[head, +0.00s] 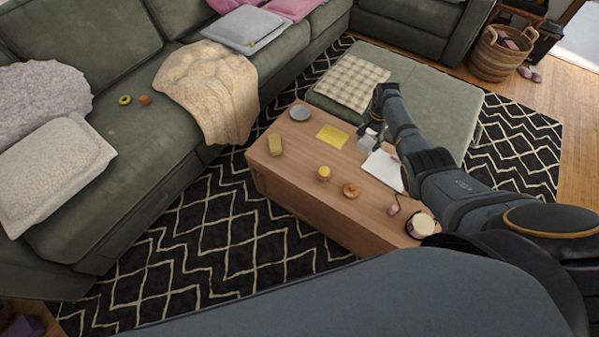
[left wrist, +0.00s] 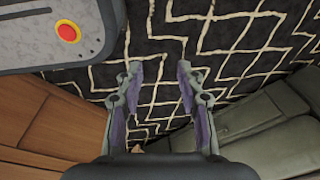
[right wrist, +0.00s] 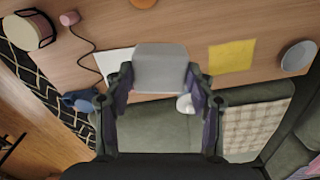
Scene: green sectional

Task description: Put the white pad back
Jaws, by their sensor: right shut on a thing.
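A flat white pad (head: 384,170) lies on the wooden table; part of it shows in the right wrist view (right wrist: 113,62), behind my gripper. My right gripper (right wrist: 158,80) is shut on a pale grey-white block (right wrist: 160,66), with one finger on each side of it. In the head view this block (head: 367,142) is at the table's far edge, next to the white pad; I cannot tell whether it touches the table. My left gripper (left wrist: 158,72) is open and empty above the patterned rug; it is not seen in the head view.
The table (head: 300,180) also holds a yellow sheet (head: 332,137), grey dish (head: 300,113), yellow sponge (head: 275,145), yellow jar (head: 324,173), donut (head: 351,190), pink corded object (head: 394,210) and round container (head: 420,226). A green ottoman (head: 430,105) stands behind it.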

